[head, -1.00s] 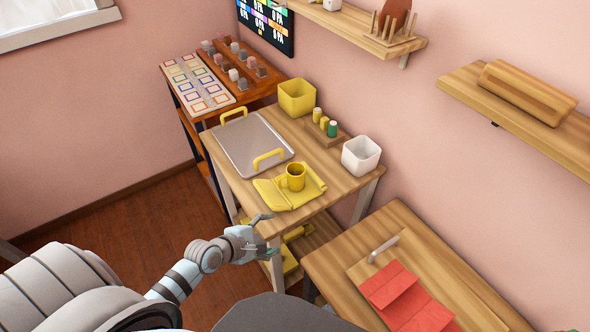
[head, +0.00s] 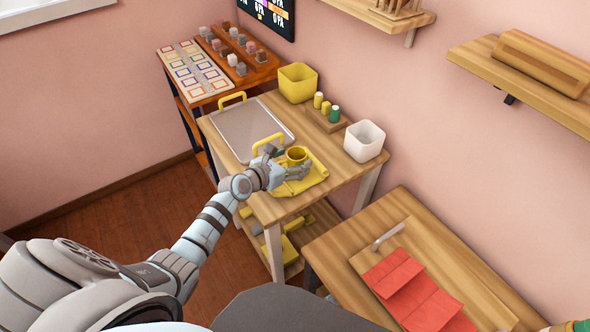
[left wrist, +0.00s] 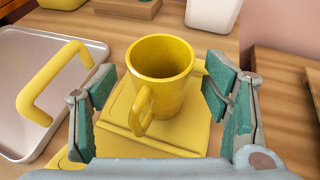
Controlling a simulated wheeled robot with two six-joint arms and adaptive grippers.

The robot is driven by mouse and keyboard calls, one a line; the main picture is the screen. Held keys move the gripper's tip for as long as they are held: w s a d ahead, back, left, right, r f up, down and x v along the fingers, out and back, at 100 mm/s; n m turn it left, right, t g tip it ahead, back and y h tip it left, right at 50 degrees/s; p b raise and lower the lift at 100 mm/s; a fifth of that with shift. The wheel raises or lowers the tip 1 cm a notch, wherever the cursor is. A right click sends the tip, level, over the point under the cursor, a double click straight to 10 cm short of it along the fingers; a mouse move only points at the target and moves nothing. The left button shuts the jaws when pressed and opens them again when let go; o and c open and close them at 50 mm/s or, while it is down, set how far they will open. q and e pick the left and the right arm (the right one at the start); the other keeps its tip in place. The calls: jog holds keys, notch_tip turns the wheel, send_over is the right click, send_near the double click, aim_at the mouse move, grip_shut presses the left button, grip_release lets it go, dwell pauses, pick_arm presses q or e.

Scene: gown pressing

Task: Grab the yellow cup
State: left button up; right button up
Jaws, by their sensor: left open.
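The yellow cup (head: 297,155) stands upright on a folded yellow cloth (head: 315,176) on the wooden table. In the left wrist view the cup (left wrist: 160,76) is between the two teal-padded fingers, with its handle toward the camera. My left gripper (head: 286,165) is open around the near side of the cup, and it also shows in the left wrist view (left wrist: 160,110). A gap shows between each finger and the cup. The gripper hides part of the cup and cloth in the head view.
A metal tray (head: 236,137) with yellow handles lies left of the cup. A yellow bin (head: 297,83), a small rack of jars (head: 326,118) and a white bin (head: 364,141) stand behind. A second table with red cloth (head: 412,290) is at right.

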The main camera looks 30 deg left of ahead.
pick_arm(q)
jog(key=shift+x, duration=1)
jog(key=shift+s+f, duration=0.1)
jog(key=c, duration=1.4)
jog(key=shift+o, duration=0.2)
